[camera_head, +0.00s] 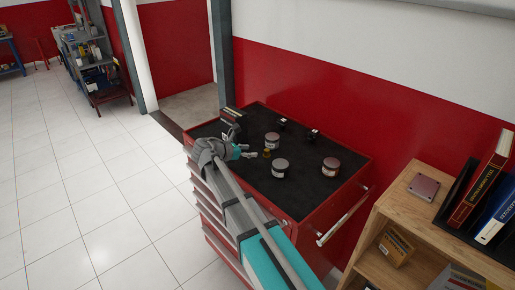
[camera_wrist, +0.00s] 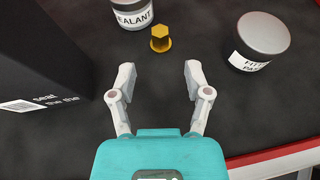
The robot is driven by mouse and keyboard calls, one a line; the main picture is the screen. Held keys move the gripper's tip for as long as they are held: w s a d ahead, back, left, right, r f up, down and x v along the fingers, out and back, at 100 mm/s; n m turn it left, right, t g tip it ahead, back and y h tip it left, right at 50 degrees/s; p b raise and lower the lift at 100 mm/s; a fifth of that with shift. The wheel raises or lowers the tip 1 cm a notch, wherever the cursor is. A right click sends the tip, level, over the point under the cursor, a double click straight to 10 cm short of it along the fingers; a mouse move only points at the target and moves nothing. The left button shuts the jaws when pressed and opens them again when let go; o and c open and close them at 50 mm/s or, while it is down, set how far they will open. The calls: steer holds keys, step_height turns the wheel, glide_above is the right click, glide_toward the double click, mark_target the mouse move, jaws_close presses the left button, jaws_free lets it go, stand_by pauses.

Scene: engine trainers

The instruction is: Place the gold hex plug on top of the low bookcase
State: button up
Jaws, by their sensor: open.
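The gold hex plug (camera_wrist: 160,38) stands on the black top of the red tool chest, just beyond my fingertips in the wrist view. It also shows small in the head view (camera_head: 267,153). My gripper (camera_wrist: 158,80) is open and empty, with its two fingers spread on either side of a line towards the plug. In the head view my gripper (camera_head: 254,153) is low over the chest top, to the left of the plug. The low bookcase (camera_head: 408,196) is wooden and stands at the lower right, right of the chest.
A sealant jar (camera_wrist: 133,12) and a paste jar (camera_wrist: 259,42) flank the plug. A dark box (camera_wrist: 40,65) stands left of my fingers. The bookcase top holds a small reddish-brown block (camera_head: 424,187) and upright books (camera_head: 480,180), with bare wood at its near left.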

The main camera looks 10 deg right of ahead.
steer(key=shift+p+v, duration=0.4)
steer(key=shift+v, duration=1.15)
steer(key=shift+r, duration=0.1)
